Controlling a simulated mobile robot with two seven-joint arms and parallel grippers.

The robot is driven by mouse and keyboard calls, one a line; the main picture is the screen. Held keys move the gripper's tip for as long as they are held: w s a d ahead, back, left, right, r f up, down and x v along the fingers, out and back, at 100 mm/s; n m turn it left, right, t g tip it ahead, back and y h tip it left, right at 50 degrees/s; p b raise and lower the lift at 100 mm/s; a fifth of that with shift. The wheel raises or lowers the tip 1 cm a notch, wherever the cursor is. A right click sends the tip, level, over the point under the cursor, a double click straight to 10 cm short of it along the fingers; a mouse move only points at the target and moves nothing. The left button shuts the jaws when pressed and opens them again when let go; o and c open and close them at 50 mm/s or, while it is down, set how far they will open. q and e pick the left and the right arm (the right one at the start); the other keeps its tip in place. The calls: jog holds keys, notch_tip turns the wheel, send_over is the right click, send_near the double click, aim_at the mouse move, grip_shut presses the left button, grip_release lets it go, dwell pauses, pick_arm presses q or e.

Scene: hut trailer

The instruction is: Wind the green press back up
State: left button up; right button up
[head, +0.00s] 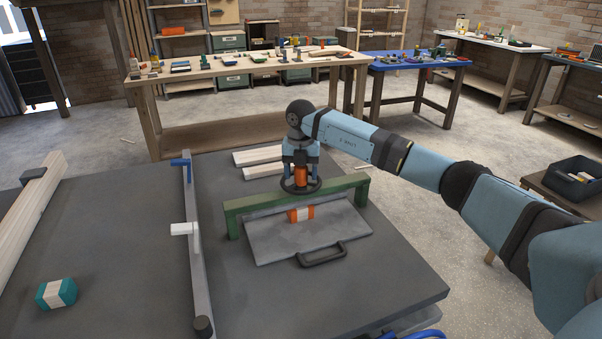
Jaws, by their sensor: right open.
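The green press (246,202) stands on the dark grey bench top, a green beam on short legs. A dark round handwheel (287,187) sits over the middle of its beam. My right gripper (301,176) points down at the wheel, its open fingers on either side of an orange part at the wheel's centre. I cannot tell whether the fingers touch it. Below the beam lies a grey plate (275,241) with a dark handle (322,255). An orange and white block (301,214) is on the plate near the beam. My left gripper is not in view.
A metal rail (196,255) with a blue lever (181,162) and a white piece (181,229) runs left of the press. A teal and white block (56,293) lies further left. Pale wooden strips (258,154) lie behind the press. The bench's front right is clear.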

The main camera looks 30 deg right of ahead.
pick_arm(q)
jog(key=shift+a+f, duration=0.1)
pick_arm(e)
jog(key=shift+f, duration=0.15)
jog(key=shift+c, duration=0.4)
jog(key=c, duration=0.8)
jog(key=shift+c, duration=0.2)
jog(key=shift+n, duration=0.3)
jog(key=shift+n+p, duration=0.45)
jog(key=shift+n, duration=0.05)
jog(key=n+p, duration=0.1)
jog(key=n, duration=0.3)
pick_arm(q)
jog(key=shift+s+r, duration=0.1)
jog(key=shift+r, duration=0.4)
pick_arm(e)
jog(key=shift+n, duration=2)
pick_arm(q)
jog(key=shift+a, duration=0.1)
